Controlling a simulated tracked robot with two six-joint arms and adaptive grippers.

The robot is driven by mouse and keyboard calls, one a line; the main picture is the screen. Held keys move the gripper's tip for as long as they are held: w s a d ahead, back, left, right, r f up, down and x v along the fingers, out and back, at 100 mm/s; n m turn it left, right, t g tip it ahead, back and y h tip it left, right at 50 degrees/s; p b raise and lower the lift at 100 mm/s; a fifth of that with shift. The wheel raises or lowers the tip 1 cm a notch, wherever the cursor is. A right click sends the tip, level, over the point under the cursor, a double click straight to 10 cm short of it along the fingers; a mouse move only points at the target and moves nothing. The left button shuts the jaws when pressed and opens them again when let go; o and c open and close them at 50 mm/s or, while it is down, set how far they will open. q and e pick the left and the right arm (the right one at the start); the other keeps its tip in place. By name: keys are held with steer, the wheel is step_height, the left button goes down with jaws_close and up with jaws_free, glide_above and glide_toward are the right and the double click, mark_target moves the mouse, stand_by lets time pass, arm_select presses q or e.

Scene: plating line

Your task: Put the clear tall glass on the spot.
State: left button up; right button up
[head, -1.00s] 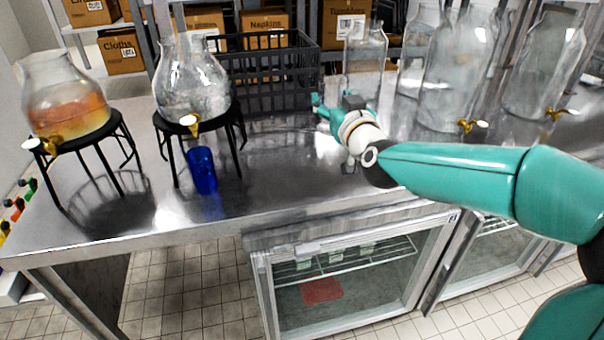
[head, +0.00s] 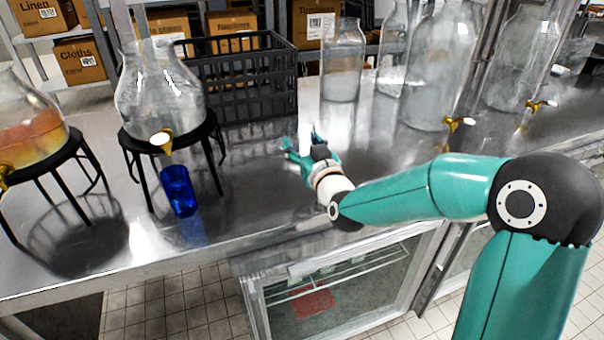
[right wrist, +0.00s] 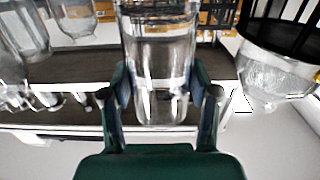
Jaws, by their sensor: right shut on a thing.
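The clear tall glass (right wrist: 158,60) stands between the fingers of my right gripper (right wrist: 158,105) in the right wrist view, and the gripper is shut on it. In the head view my right gripper (head: 308,150) is over the steel counter, right of a blue glass (head: 179,190). The held glass is hard to make out there against the shiny metal. I cannot tell whether its base touches the counter. I cannot make out the spot in either view. My left gripper is not in view.
A clear dispenser (head: 160,90) on a black stand (head: 212,127) is behind the blue glass. Another dispenser (head: 25,115) with orange contents is at the left. A black crate (head: 240,85) and large clear jars (head: 343,60) stand behind. The counter (head: 250,195) has bare room left of my gripper.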

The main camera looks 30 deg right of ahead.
step_height(320, 180, down, 8)
steer(key=shift+r, duration=0.15)
stand_by(0.3)
steer(key=o, duration=0.9)
steer(key=shift+c, duration=0.2)
steer(key=o, duration=0.5)
steer(key=shift+c, duration=0.2)
